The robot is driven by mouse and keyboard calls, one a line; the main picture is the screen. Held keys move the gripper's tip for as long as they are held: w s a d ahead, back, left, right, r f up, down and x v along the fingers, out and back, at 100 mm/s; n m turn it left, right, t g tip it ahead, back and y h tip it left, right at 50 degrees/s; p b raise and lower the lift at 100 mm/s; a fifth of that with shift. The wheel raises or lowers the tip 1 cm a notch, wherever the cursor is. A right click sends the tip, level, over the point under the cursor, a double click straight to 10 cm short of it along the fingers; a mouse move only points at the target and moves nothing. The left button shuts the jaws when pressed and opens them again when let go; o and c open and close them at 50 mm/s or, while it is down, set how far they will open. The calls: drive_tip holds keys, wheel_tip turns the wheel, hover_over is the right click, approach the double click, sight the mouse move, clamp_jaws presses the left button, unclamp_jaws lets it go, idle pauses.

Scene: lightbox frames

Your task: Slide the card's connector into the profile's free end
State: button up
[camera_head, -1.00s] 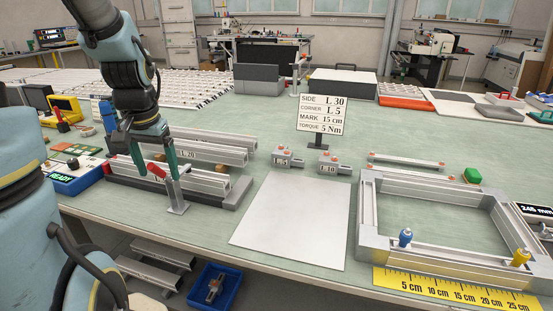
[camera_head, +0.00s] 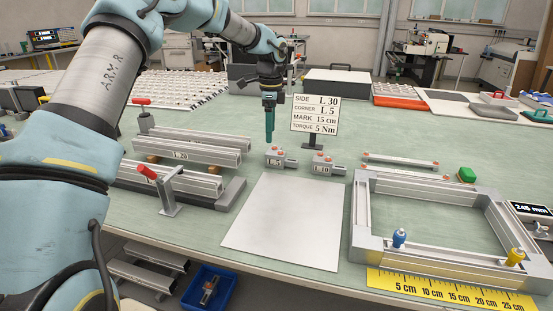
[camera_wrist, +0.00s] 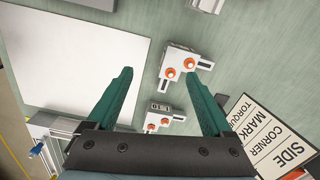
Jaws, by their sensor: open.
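The card (camera_head: 315,114) stands upright behind the connectors and reads SIDE L 30, CORNER L 5, MARK 15 cm, TORQUE 5 Nm. The L 5 connector (camera_head: 280,158), a grey block with orange-topped screws, lies left of the L 10 connector (camera_head: 322,165). In the wrist view, the L 5 connector (camera_wrist: 180,66) lies above the L 10 connector (camera_wrist: 160,118), both between my fingers in the picture. My gripper (camera_head: 269,118), with teal fingers, is open and empty above and behind the L 5 connector. An aluminium profile (camera_head: 200,182) lies in the dark fixture at left, beside a red-handled clamp (camera_head: 170,195).
A profile marked L 20 (camera_head: 205,158) lies behind the clamped one. A pale sheet (camera_head: 285,220) lies in front of the connectors. A rectangular profile frame (camera_head: 364,210) with blue and yellow pieces stands at right, behind a yellow ruler (camera_head: 450,289).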

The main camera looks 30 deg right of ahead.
drive_tip(key=m, duration=0.2)
hover_over(282, 154)
drive_tip(key=shift+w+f, duration=0.25)
drive_tip(key=shift+f, duration=0.2)
wheel_tip(282, 154, down, 5)
drive_tip(key=shift+d+f+p, duration=0.1)
drive_tip(key=shift+p, duration=0.65)
drive_tip(key=shift+s+f+p, duration=0.1)
drive_tip(key=shift+f+p, duration=1.35)
drive_tip(key=shift+f, duration=1.25)
clamp_jaws()
